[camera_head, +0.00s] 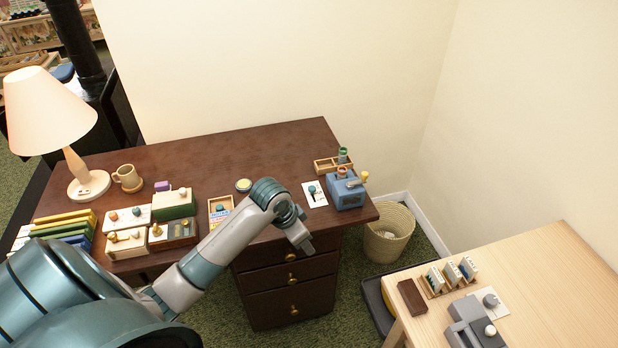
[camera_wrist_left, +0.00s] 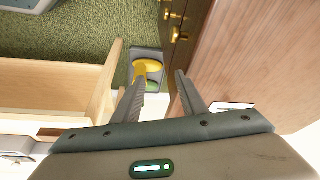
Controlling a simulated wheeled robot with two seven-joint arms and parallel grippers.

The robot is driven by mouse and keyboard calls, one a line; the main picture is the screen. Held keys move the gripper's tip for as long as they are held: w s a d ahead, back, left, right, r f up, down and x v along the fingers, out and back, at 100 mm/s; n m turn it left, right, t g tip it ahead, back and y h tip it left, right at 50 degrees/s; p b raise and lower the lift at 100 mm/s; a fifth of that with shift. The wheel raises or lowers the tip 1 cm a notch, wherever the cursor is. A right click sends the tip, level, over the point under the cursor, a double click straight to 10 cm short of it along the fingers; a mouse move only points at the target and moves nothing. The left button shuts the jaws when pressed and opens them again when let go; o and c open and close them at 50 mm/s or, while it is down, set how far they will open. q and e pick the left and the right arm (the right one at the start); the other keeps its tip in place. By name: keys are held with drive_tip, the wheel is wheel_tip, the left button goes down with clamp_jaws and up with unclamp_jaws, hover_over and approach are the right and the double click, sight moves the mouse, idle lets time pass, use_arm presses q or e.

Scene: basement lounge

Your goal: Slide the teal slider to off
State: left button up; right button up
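A white plate (camera_head: 316,199) with a small teal knob (camera_head: 312,189) lies near the right end of the dark wooden desk. My left gripper (camera_head: 305,245) reaches past the desk's front edge, apart from both. In the left wrist view my left gripper (camera_wrist_left: 160,77) has its fingers spread, with nothing between them. My right gripper is not in view.
The desk (camera_head: 230,160) holds a lamp (camera_head: 88,184), a mug (camera_head: 128,178), several boxes and a blue box (camera_head: 346,193). A wastebasket (camera_head: 388,232) stands beside it. A light wooden table (camera_head: 560,270) is at right. The desk's back middle is clear.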

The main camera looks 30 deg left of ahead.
sight(311, 187)
use_arm(q)
drive_tip(key=w+a+r, duration=0.5)
drive_tip(key=a+r, duration=0.1)
drive_tip(key=r, duration=0.3)
drive_tip(key=w+a+r, duration=0.6)
drive_tip(key=r, duration=0.4)
drive_tip(key=shift+h, duration=0.3)
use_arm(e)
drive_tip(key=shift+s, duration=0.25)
use_arm(q)
drive_tip(key=shift+f, duration=0.15)
